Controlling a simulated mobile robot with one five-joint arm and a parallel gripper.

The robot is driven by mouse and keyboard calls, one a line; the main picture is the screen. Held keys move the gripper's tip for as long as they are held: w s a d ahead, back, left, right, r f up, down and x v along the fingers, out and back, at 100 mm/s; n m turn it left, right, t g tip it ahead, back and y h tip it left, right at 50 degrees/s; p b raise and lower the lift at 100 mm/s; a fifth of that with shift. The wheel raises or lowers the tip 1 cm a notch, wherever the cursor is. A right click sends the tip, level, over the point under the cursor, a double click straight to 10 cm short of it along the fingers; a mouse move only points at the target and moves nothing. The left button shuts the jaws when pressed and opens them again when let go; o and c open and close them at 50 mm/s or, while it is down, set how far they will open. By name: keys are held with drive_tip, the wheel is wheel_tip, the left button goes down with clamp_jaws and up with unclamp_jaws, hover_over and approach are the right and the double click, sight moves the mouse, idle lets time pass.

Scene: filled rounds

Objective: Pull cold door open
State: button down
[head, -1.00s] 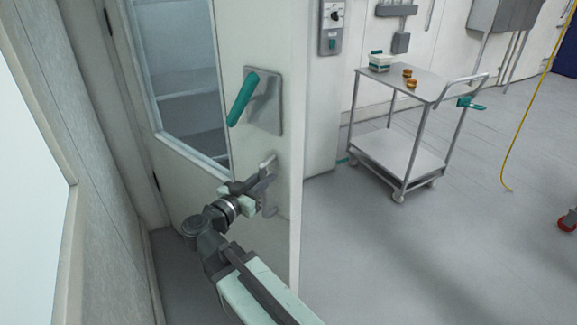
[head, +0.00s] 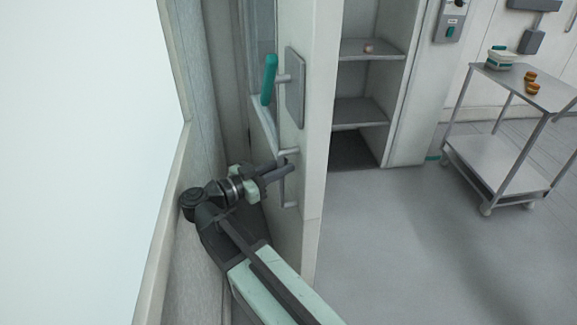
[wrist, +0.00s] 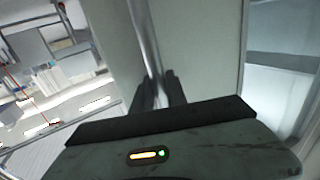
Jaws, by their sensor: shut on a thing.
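The cold door (head: 318,120) stands open, seen nearly edge-on in the head view, with a glass window at its left. My gripper (head: 282,171) is shut on the pull handle, reaching in from the left. In the wrist view the handle bar (wrist: 146,40) runs down between the two dark fingers (wrist: 160,92). The contact itself is partly hidden by the fingers.
Behind the door is an open compartment with shelves (head: 362,115) and a small item (head: 368,48) on one. A metal trolley (head: 490,160) carrying a white tub (head: 500,60) stands at the right. A wall (head: 205,150) is close on the left. Floor (head: 400,250) right of the door is clear.

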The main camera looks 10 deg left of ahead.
drive_tip(key=shift+d, duration=0.15)
drive_tip(key=c, duration=1.3)
unclamp_jaws()
drive_tip(key=shift+r, duration=0.1)
